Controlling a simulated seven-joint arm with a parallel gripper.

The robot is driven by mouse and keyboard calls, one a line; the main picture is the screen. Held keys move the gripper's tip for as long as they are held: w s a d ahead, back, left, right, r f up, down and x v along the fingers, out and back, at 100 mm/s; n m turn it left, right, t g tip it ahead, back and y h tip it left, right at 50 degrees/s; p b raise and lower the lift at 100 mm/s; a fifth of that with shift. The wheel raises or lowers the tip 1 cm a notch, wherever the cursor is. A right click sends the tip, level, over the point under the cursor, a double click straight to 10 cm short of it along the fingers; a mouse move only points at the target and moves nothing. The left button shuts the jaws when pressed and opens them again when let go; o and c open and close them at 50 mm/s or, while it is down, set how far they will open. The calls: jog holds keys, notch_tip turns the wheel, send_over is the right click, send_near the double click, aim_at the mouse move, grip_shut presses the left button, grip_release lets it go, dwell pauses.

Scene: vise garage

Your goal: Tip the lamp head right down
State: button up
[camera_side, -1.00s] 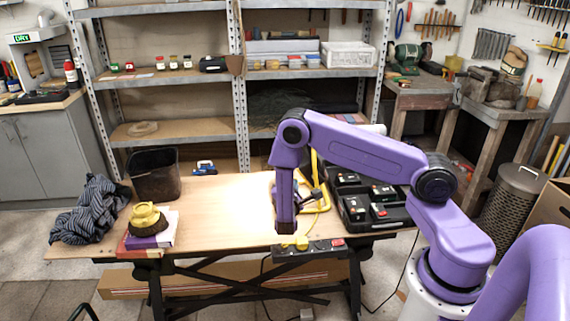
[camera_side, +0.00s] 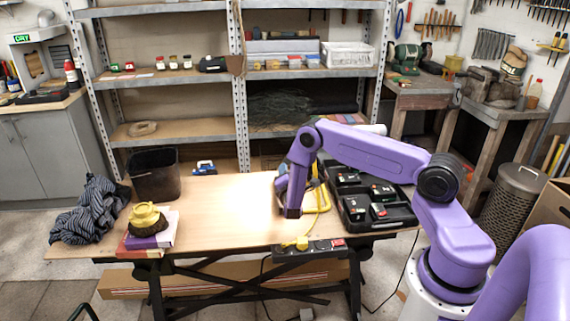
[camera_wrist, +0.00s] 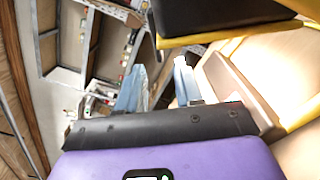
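The work lamp's yellow tube frame (camera_side: 325,198) stands on the workbench, partly hidden behind my arm. Its light makes a bright patch on the bench top to the left. In the side view the lamp head is mostly covered by my wrist, so its exact tilt cannot be told. In the wrist view a black panel with a yellow edge, which looks like the lamp head (camera_wrist: 215,14), is at the top. My gripper (camera_wrist: 158,75) shows two pale fingers standing apart with nothing seen between them. The panel lies above and right of the fingertips; no contact is visible.
A black case with batteries (camera_side: 376,208) lies right of the lamp. A power strip (camera_side: 308,249) is on the front edge of the workbench (camera_side: 215,220). The bench middle is clear.

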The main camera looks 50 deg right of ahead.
aim_at(285, 161)
jog(key=x, duration=0.7)
jog(key=shift+w, duration=0.1)
grip_shut()
